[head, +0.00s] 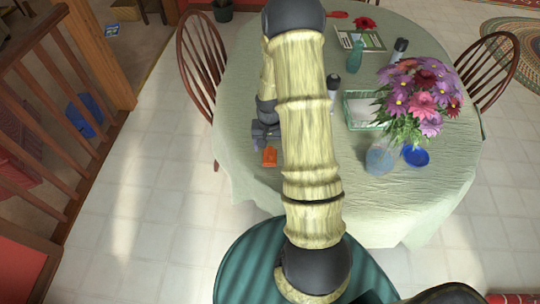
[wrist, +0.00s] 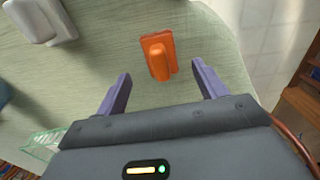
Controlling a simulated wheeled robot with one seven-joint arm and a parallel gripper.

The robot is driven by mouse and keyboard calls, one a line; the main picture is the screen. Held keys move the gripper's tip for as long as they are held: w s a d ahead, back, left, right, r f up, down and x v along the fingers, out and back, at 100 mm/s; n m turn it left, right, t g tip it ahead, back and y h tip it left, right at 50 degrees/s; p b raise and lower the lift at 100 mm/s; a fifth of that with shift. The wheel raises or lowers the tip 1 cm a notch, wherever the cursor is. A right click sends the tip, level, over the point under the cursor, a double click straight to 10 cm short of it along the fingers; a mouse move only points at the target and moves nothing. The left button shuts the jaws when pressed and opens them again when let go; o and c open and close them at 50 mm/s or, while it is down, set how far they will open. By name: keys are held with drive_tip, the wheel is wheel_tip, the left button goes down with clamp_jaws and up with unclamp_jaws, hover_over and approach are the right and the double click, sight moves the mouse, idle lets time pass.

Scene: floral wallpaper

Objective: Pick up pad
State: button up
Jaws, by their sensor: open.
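An orange block-like thing (wrist: 158,57), which looks like the pad, lies on the green tablecloth. It has a raised, rounded part on a flatter base. In the head view it is the small orange shape (head: 270,157) near the table's left front edge, just in front of my gripper (head: 265,133). In the wrist view my gripper (wrist: 162,72) is open and empty. The orange thing shows between and a little beyond its two purple-grey fingertips. I cannot tell the height of the fingers above the cloth.
A pale grey-white thing (wrist: 42,20) lies on the cloth in the wrist view. A flower bouquet (head: 418,98) in a glass vase (head: 380,159), a blue bowl (head: 415,156), a green wire basket (head: 349,121) and bottles stand right of my arm. Chairs (head: 203,62) flank the table.

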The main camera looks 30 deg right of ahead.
sight(270, 150)
drive_tip(key=shift+a+f+p, duration=0.1)
drive_tip(key=shift+f+p, duration=0.4)
drive_tip(key=shift+f, duration=2.1)
drive_tip(key=c, duration=1.1)
